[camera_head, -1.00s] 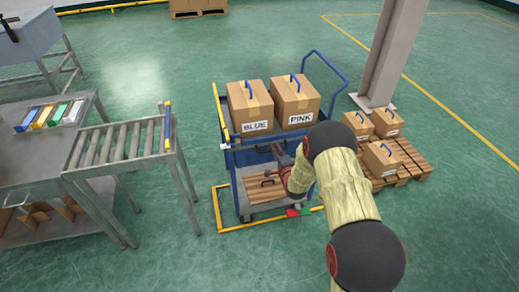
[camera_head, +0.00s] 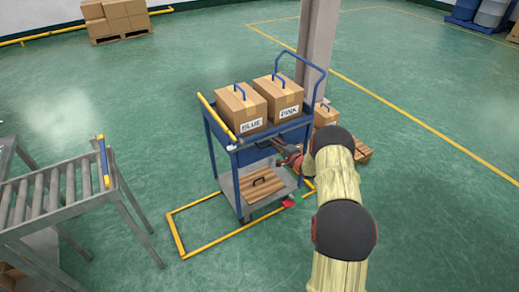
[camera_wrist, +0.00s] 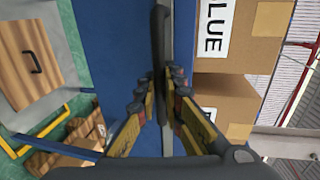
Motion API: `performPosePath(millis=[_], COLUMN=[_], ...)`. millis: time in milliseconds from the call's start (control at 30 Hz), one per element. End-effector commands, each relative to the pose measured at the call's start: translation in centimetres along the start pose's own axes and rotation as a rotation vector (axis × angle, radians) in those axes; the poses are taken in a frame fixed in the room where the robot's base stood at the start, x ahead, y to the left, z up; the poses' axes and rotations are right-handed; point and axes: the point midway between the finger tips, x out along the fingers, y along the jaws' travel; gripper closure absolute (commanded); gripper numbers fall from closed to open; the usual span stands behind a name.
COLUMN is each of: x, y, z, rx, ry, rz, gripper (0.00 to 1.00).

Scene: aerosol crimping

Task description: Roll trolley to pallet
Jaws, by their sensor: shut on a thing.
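The blue trolley (camera_head: 222,150) stands in the middle of the head view. It carries two cartons on its top deck, labelled BLUE (camera_head: 240,108) and PINK (camera_head: 279,98). A wooden lid-like panel with a black handle (camera_head: 261,185) lies on its lower shelf. My gripper (camera_head: 290,156) is at the trolley's near right side. In the wrist view my gripper (camera_wrist: 168,80) is shut on the trolley's black handle (camera_wrist: 160,35). The wooden pallet (camera_head: 362,151) is mostly hidden behind my arm and the trolley; one carton (camera_head: 326,115) shows there.
A yellow floor outline (camera_head: 207,250) runs around the trolley's near left side. A roller conveyor (camera_head: 60,195) stands at left. A grey column (camera_head: 317,50) rises behind the trolley, near the pallet.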

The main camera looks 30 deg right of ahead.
Motion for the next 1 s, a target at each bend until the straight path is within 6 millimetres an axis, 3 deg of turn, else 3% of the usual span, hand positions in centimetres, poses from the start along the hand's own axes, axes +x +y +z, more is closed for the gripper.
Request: performPosePath(millis=[100, 400, 633, 1000], x=[-0.2, -0.2, -0.2, -0.2], y=[0.6, 0.6, 0.7, 0.6], z=[-3.6, -9.9, -12.4, -13.4], rx=[0.004, 0.004, 0.005, 0.005], ry=[0.007, 0.005, 0.003, 0.004], rz=[0.007, 0.007, 0.008, 0.008], gripper=[1.00, 1.00, 1.00, 1.00])
